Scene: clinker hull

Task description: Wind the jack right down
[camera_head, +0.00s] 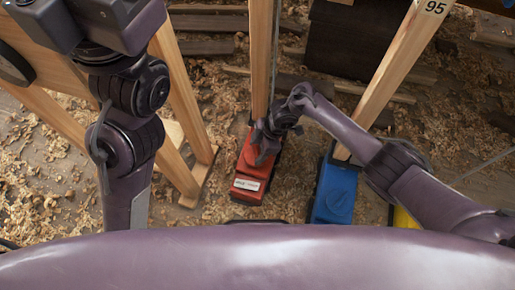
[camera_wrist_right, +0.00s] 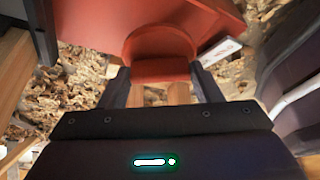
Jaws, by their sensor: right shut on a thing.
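The red jack (camera_head: 250,175) sits on the shaving-strewn floor near the middle of the head view, with a pale label on its near end. A wooden post rises behind it, its foot at the jack's far end. My right gripper (camera_head: 266,140) is down over the jack. In the right wrist view, its two dark fingers (camera_wrist_right: 162,88) are shut on a rounded red part (camera_wrist_right: 160,50) of the jack, one on each side. My left arm is at the left of the head view; its fingers do not show.
A blue jack (camera_head: 335,194) stands to the right, at the foot of a wooden post (camera_head: 399,65) marked 95. A yellow object (camera_head: 404,218) is partly hidden behind my right arm. Wooden trestle legs (camera_head: 181,100) stand on the left. Wood shavings cover the floor.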

